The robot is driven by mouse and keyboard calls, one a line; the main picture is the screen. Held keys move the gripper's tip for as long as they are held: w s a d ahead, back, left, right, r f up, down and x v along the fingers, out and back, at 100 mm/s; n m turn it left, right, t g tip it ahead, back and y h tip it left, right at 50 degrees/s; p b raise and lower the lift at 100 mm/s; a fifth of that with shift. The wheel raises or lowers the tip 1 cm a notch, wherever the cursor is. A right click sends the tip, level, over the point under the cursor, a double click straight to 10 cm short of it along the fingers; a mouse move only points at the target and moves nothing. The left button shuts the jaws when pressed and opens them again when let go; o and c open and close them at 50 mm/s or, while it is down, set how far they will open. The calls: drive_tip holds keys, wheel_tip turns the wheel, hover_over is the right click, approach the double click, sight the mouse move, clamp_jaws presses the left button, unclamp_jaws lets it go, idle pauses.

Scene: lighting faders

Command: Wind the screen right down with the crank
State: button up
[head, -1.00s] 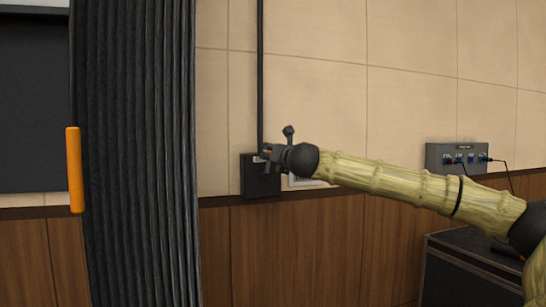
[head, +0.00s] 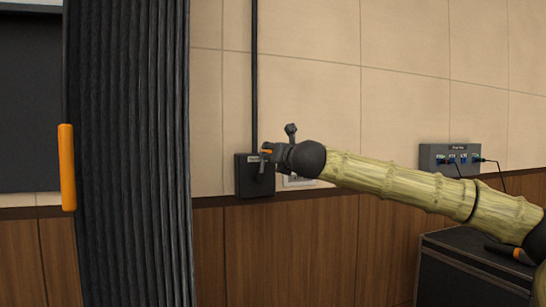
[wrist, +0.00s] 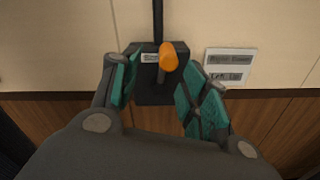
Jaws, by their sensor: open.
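The crank's orange knob (wrist: 168,56) shows in the wrist view in front of a black wall box (wrist: 150,92). In the head view the box (head: 258,186) hangs at the foot of a thin black vertical conduit, and a bit of the orange knob (head: 266,152) shows at my fingers. My gripper (wrist: 162,76) is open, its teal-padded fingers either side of the knob, without visible grip. It also shows in the head view (head: 264,160) in front of the box. A white strip (head: 35,4) at the top left may be the screen; the curtain hides its right part.
A pleated dark curtain (head: 130,150) hangs left of the box, with an orange bar (head: 67,167) at its left edge. A white label (wrist: 230,66) is beside the box. A grey socket panel (head: 440,157) and a black case (head: 460,270) stand right. A dark panel (head: 28,110) is far left.

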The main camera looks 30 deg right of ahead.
drive_tip(key=shift+s+a+b, duration=0.15)
drive_tip(key=shift+s+b, duration=0.05)
drive_tip(key=shift+s, duration=0.75)
drive_tip(key=shift+s+a+b, duration=0.1)
drive_tip(key=shift+s+b, duration=0.1)
drive_tip(key=shift+s, duration=0.75)
